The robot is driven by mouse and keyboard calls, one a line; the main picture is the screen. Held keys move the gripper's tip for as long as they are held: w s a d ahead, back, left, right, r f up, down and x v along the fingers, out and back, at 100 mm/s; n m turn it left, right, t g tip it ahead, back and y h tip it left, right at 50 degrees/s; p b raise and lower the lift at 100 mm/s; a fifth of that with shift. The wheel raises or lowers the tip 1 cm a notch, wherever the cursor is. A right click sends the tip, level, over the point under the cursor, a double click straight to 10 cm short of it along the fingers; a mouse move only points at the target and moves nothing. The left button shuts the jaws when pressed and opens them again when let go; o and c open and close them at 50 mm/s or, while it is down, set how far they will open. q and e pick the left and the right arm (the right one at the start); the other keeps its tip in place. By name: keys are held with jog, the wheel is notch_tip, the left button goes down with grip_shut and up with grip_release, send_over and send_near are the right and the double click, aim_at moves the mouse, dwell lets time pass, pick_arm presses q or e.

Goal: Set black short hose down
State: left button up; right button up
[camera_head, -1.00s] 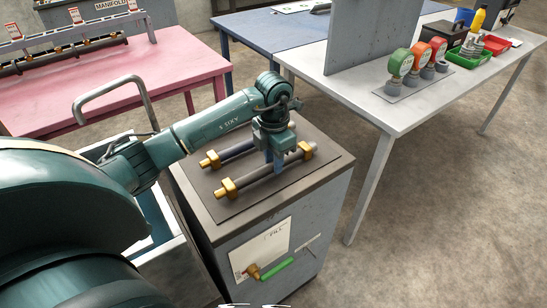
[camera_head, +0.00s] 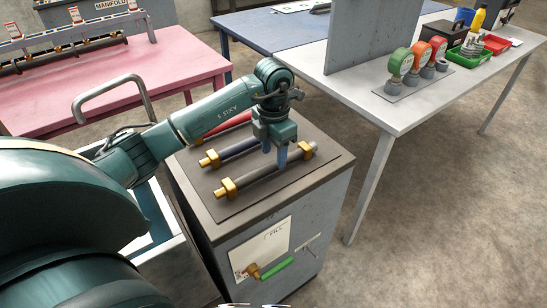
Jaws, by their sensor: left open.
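The black short hose (camera_head: 262,174) lies on the dark top of the grey cabinet (camera_head: 335,170), nearest its front edge, with a brass fitting at its left end. My left gripper (camera_head: 293,155) is open, its two fingers pointing down at the hose's right part. I cannot tell whether the fingers still straddle the hose or are just clear of it. My right gripper does not show.
A white table (camera_head: 350,94) with gauges stands at right. A pink table (camera_head: 150,76) stands at back left.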

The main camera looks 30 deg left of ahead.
aim_at(273, 162)
pick_arm(q)
notch_tip(273, 162, up, 10)
jog(key=shift+f, duration=0.2)
dwell(0.4)
